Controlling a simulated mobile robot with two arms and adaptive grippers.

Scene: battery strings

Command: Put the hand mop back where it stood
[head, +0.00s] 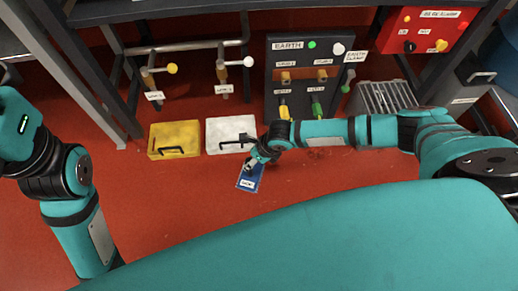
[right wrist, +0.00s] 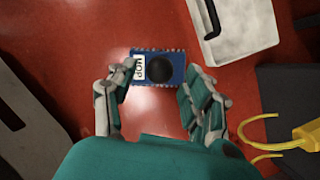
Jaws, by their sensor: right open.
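The hand mop (head: 248,180) is a small blue pad with a white label, lying on the red floor in front of the white box. In the right wrist view the mop (right wrist: 176,58) shows a round black knob on top and a label reading MOP. My right gripper (head: 252,163) is over the mop's far end in the head view. In the right wrist view its fingers (right wrist: 158,90) are spread apart, with the knob between and slightly beyond them, and nothing is held. My left arm shows at the left, but its gripper is out of view.
A yellow box (head: 174,132) and a white box (head: 228,122) with black handles stand behind the mop. A dark EARTH panel (head: 283,62) with plugs and a grey ribbed box (head: 385,97) are further right. The red floor (head: 170,215) left of the mop is clear.

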